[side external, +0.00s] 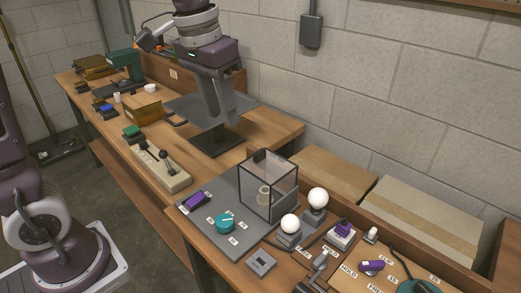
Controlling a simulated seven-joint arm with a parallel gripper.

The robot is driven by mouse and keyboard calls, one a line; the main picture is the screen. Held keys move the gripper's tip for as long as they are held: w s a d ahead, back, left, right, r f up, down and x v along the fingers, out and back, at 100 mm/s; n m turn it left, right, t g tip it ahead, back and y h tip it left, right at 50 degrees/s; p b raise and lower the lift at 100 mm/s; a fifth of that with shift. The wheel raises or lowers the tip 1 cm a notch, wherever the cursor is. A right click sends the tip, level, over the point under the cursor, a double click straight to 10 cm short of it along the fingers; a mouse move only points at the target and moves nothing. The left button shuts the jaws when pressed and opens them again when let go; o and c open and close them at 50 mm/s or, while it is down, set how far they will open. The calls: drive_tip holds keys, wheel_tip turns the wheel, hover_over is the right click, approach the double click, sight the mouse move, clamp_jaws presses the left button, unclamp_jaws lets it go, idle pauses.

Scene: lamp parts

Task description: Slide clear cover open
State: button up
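The clear cover (284,181) is a see-through box with a dark frame. It stands on a grey panel (213,240) near the bench's front edge, and a pale cylindrical part (264,196) shows inside it. A small dark block (259,155) sits at its top edge and may be a handle. My gripper (216,116) points down, to the left of the cover, higher and farther back along the bench. It is apart from the cover. Its grey fingers hang close together, and I cannot tell whether they are open or shut.
On the grey panel are a teal knob (225,223) and a purple switch (196,201). White bulbs (318,198) stand right of the cover. A beige lever box (160,168) lies left. Cardboard boxes (418,222) lie behind, near the block wall.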

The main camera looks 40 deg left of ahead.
drive_tip(key=g, duration=0.2)
hover_over(260, 151)
drive_tip(key=f, duration=0.6)
drive_tip(key=shift+s+f, duration=0.25)
drive_tip(key=shift+f, duration=0.05)
drive_tip(key=f, duration=0.7)
drive_tip(key=shift+w+f, duration=0.25)
drive_tip(key=shift+f, duration=0.1)
clamp_jaws()
drive_tip(key=shift+a+r, duration=0.1)
